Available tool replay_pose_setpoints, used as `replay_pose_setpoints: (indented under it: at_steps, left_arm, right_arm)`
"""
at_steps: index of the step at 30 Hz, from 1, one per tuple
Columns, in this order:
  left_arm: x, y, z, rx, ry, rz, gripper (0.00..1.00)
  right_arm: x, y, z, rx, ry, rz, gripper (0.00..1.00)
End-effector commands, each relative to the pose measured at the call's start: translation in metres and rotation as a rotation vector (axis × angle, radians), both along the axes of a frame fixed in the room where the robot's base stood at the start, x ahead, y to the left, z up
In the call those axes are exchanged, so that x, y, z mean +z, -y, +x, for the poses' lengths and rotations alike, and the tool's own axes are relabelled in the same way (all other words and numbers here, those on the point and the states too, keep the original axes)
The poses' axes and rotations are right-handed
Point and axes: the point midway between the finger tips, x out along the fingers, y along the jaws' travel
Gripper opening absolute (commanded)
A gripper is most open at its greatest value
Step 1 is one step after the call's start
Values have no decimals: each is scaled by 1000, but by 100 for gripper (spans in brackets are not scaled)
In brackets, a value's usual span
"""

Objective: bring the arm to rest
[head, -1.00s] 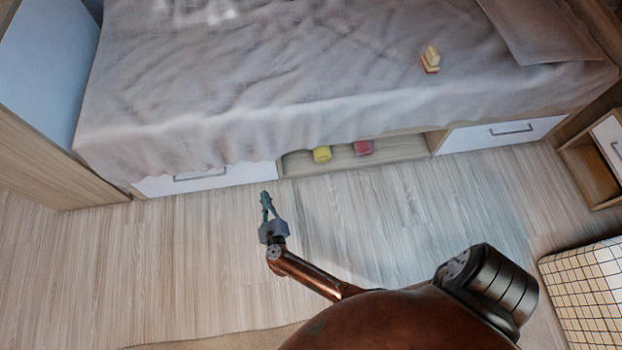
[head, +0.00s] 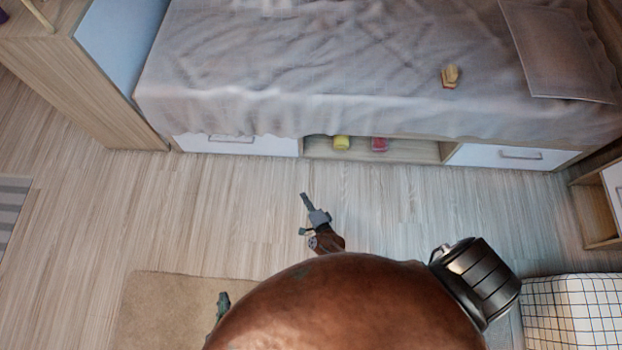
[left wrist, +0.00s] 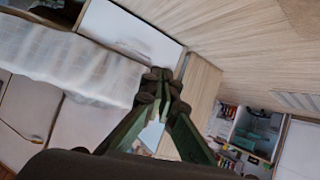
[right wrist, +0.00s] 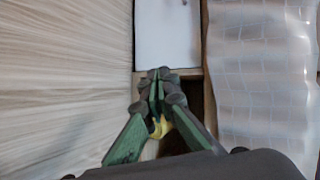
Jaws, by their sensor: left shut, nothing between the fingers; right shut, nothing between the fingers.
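My left gripper (head: 223,298) shows at the lower left of the head view, over the beige rug, partly hidden by my own body. In the left wrist view its fingers (left wrist: 162,78) are closed together with nothing between them. My right gripper (head: 304,197) is over the wooden floor in front of the bed in the head view, pointing toward the bed. In the right wrist view its fingers (right wrist: 158,78) are closed and empty. A yellow object (right wrist: 159,127) shows behind them, apart from them. Both grippers are clear of the furniture in the head view.
The bed (head: 330,80) has white drawers (head: 235,144) and an open compartment holding a yellow object (head: 342,142) and a red object (head: 379,144). The rug (head: 150,300) is at lower left. The floor between is free.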

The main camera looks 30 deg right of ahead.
Motion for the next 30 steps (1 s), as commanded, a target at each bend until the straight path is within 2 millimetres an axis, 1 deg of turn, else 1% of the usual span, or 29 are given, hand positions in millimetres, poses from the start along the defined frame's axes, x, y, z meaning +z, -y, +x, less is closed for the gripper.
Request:
replay_pose_setpoints:
  at_steps: [1, 6, 15, 17, 20, 23, 24, 26, 27, 29, 30]
  left_arm:
    - [7, 0, 1, 0, 6, 0, 0]
    - [14, 0, 3, 0, 12, 0, 0]
    - [14, 0, 3, 0, 11, 0, 0]
    - [10, -1, 2, 0, 2, 3, 0]
    - [-12, -8, -6, 2, -58, 26, 0]
    - [-55, -22, -24, 9, -186, 70, 0]
    - [-76, -29, -36, 13, -254, 90, 0]
    - [-108, -42, -56, 20, -363, 122, 0]
    - [-126, -50, -70, 26, -432, 142, 0]
    - [-149, -60, -92, 33, -530, 166, 0]
    - [-162, -66, -105, 37, -587, 180, 0]
  right_arm:
    - [2, 1, -5, 17, -12, -21, 0]
    - [-5, 2, -19, 59, -45, -71, 0]
    - [-8, 3, -23, 72, -55, -84, 0]
    - [-10, 2, -25, 85, -62, -94, 0]
    - [-19, 1, -44, 166, -108, -148, 0]
    - [-37, -1, -86, 341, -207, -266, 0]
    - [-46, -1, -109, 431, -260, -326, 0]
    - [-59, 3, -151, 582, -348, -426, 0]
    - [-66, 8, -178, 676, -406, -490, 0]
    - [-74, 16, -219, 808, -490, -571, 0]
    - [-77, 24, -244, 887, -542, -619, 0]
